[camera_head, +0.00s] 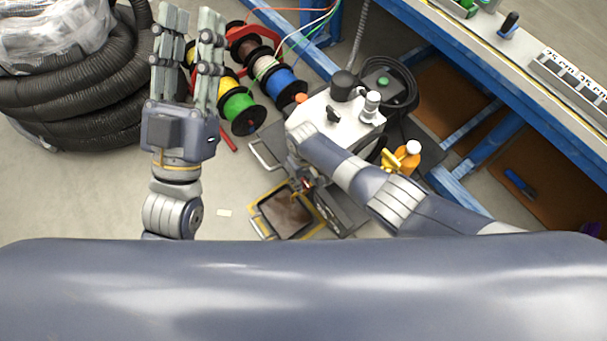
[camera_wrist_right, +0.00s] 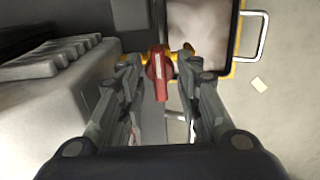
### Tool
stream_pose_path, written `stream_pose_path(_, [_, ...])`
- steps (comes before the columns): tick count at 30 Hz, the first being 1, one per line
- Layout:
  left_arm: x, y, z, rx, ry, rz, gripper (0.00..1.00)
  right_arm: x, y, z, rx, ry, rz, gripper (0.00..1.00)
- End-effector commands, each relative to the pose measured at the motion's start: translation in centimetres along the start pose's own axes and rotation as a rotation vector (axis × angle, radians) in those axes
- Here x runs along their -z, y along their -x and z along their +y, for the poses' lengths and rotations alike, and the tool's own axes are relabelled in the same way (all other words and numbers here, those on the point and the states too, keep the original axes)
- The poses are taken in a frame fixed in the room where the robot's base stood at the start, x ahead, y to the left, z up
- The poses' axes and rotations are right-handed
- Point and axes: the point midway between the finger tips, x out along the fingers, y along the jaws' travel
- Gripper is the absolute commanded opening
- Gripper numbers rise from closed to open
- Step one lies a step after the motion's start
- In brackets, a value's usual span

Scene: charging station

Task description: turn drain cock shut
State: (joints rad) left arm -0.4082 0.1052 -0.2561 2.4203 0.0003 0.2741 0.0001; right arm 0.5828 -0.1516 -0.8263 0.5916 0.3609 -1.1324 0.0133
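The drain cock has a red lever (camera_wrist_right: 159,75) on a yellow brass body (camera_wrist_right: 180,57), in the upper middle of the right wrist view. My right gripper (camera_wrist_right: 158,68) has its fingers apart, one on each side of the red lever. A gap shows on both sides, so the gripper looks open and not closed on it. In the head view my right gripper (camera_head: 306,184) is small and partly hidden by its own arm, beside the machine (camera_head: 312,112). My left gripper (camera_head: 191,20) is raised at the left, open and empty.
A yellow-rimmed tray (camera_head: 262,222) with a brownish inside lies by the machine. A blue-framed bench (camera_head: 470,60) borders the right.

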Motion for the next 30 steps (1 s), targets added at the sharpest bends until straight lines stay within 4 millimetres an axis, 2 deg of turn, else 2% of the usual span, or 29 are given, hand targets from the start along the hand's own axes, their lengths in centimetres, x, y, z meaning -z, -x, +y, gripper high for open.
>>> stream_pose_path(5, [0.0, 0.0, 0.0, 0.000, -0.001, 0.000, 0.32, 0.1, 0.8, 0.0, 0.001, 0.001, 0.002, 0.32])
stream_pose_path(11, [0.0, 0.0, 0.0, 0.000, -0.001, 0.000, 0.32, 0.0, 2.8, 0.0, 0.000, 0.001, 0.003, 0.32])
stream_pose_path(25, [0.0, 0.0, -0.1, 0.001, -0.002, 0.000, 0.32, 0.0, 9.6, 0.1, 0.000, 0.000, 0.003, 0.32])
stream_pose_path(30, [0.0, 0.0, -0.1, 0.001, -0.002, 0.000, 0.32, 0.0, 11.3, 0.0, 0.000, -0.001, 0.000, 0.32])
